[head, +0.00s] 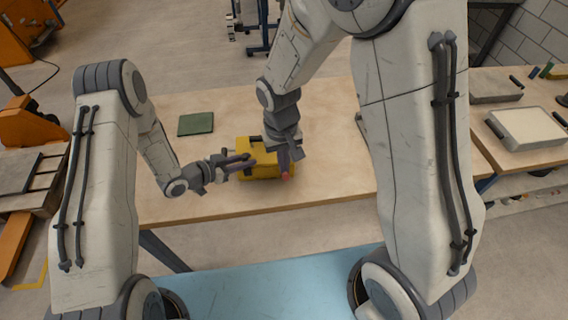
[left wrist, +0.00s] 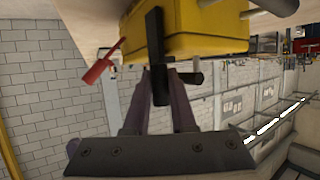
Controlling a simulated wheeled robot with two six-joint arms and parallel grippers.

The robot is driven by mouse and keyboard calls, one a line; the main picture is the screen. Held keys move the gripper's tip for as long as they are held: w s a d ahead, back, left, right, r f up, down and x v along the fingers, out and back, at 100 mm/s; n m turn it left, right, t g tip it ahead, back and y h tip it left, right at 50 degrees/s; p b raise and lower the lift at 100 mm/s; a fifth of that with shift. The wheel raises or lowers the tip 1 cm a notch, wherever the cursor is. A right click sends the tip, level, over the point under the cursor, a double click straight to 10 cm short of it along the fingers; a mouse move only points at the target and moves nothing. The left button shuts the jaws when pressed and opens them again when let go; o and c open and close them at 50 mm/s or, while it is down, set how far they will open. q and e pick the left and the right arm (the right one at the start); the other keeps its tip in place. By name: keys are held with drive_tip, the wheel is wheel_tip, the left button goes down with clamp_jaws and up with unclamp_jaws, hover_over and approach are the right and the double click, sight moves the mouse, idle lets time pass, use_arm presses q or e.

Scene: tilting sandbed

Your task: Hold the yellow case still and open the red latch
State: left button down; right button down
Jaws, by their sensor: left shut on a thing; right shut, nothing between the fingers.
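The yellow case (head: 259,172) sits on the wooden table; its side also fills the top of the left wrist view (left wrist: 205,35). My left gripper (head: 243,165) is at its left side. In the left wrist view its fingers (left wrist: 163,85) are shut on a dark handle (left wrist: 155,40) on the case. The red latch (left wrist: 103,67) sticks out at a slant from the case there; a small bit of red shows in the head view (head: 287,176). My right gripper (head: 283,165) is shut and empty, pointing down right by the latch. I cannot tell whether they touch.
A green square mat (head: 196,124) lies on the table (head: 215,205) behind and left of the case. A grey tray with a pale top (head: 528,128) and a grey box (head: 493,91) are at the far right. The table front around the case is clear.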

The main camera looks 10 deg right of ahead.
idle(0.4)
use_arm(q)
drive_tip(key=c, duration=0.7)
unclamp_jaws()
drive_tip(key=shift+o, duration=0.2)
drive_tip(key=shift+a, duration=0.1)
